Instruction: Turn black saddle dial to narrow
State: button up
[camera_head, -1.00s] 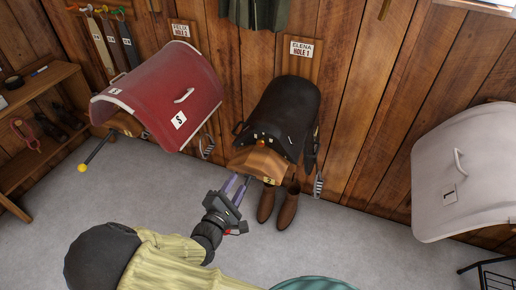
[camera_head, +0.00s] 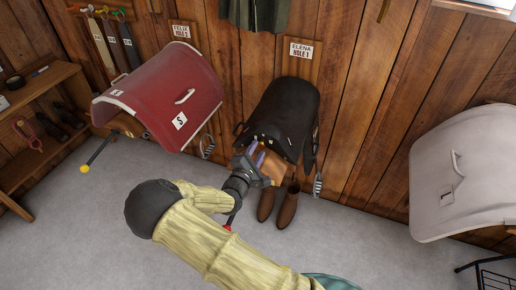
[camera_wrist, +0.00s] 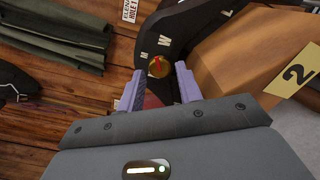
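The black saddle (camera_head: 287,108) sits on a wooden rack on the wall below the ELENA sign. Its brass dial (camera_wrist: 158,69) with a red pointer shows in the wrist view, on the front of the saddle beside small white letters. My gripper (camera_head: 257,158) is at the front of the saddle and hides the dial in the head view. In the wrist view its two purple fingers are apart, with the dial between and just beyond their tips. I cannot tell whether they touch it.
The wooden rack front (camera_wrist: 245,60) with a yellow number 2 plate is close on the right in the wrist view. Brown boots (camera_head: 277,204) stand below. A red covered rack (camera_head: 160,92) is left, a pale one (camera_head: 465,180) far right. Grey floor is open in front.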

jog(key=shift+x, duration=0.75)
jog(key=c, duration=0.7)
